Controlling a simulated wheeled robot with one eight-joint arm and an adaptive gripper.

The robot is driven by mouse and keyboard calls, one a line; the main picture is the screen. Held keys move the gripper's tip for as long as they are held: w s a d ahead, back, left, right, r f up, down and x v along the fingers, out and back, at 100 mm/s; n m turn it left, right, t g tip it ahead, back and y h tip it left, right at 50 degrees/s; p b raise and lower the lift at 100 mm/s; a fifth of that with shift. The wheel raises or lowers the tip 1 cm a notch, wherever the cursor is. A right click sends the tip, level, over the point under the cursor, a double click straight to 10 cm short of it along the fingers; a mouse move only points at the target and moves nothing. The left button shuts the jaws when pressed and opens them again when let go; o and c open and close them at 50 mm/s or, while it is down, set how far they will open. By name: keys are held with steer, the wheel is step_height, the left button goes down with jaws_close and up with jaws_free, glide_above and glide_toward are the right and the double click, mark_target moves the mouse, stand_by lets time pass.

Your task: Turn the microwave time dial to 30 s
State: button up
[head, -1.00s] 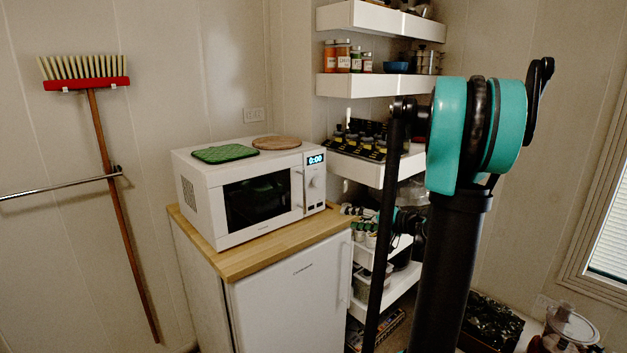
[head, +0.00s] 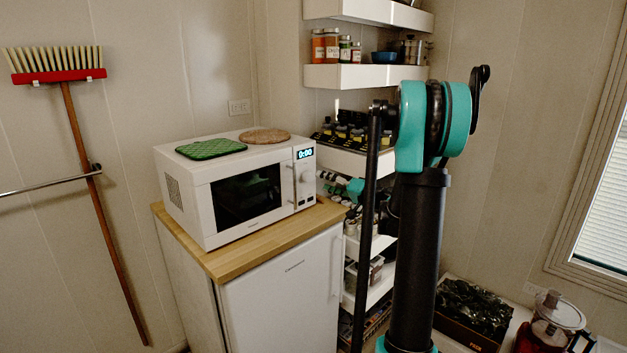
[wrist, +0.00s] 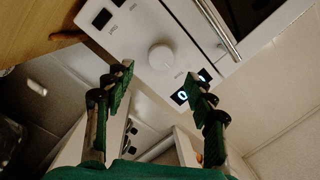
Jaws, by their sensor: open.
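The white microwave (head: 236,190) stands on a wooden-topped cabinet, and its display (head: 305,154) reads 0:00. Its time dial (head: 306,175) is a round white knob on the control panel at the right of the door. In the wrist view the dial (wrist: 161,57) shows above and between my fingers, with the lit display (wrist: 181,97) below it. My gripper (wrist: 160,85) is open and empty. Its green fingers are spread, and no contact with the dial shows.
A green pot holder (head: 211,149) and a round cork mat (head: 265,136) lie on the microwave. Shelves (head: 364,77) with jars and bottles stand just right of it, close to my arm. A red broom (head: 68,75) hangs at the left.

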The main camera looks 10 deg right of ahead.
mark_target(310, 177)
steer(key=x, duration=0.6)
steer(key=c, duration=1.2)
